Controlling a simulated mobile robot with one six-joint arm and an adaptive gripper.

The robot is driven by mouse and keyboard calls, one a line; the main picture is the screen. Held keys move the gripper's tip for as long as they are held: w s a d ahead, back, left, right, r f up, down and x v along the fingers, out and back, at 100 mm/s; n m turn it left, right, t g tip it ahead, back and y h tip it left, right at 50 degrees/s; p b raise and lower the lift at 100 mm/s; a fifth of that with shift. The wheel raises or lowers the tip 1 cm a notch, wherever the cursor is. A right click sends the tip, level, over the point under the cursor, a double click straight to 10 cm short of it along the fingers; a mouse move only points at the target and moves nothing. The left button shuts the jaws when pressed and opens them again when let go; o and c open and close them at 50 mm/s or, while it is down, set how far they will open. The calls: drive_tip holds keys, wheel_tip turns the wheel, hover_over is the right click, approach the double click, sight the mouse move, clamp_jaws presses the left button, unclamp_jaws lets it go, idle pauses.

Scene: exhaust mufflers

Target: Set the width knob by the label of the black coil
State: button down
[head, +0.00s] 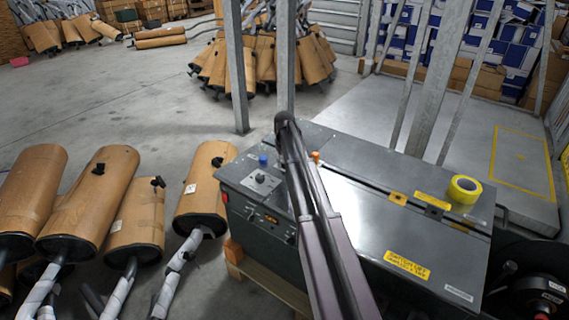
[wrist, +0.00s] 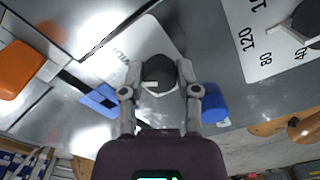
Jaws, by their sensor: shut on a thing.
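My gripper (wrist: 160,75) has its two fingers closed on the sides of a round black knob (wrist: 158,72) in the wrist view. The knob has a white mark on it and sits on a white plate (wrist: 118,62), whose partly hidden lettering seems to read WIDTH. Any scale around this knob is too unclear to read. In the head view my arm crosses the machine (head: 350,215) and the gripper does not show. The black coil (head: 520,280) is at the lower right edge, partly cut off. Its small white labels (head: 553,287) are too small to read.
A second dial with a black knob (wrist: 309,22) and numbers 120, 80, 40 is at the wrist view's upper right. A blue part (wrist: 215,105) stands close beside the right finger. Yellow tape (head: 465,188) lies on the machine. Wrapped mufflers (head: 88,200) stand left.

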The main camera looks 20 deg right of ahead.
drive_tip(key=shift+m, duration=1.3)
drive_tip(key=shift+c, duration=1.7)
unclamp_jaws()
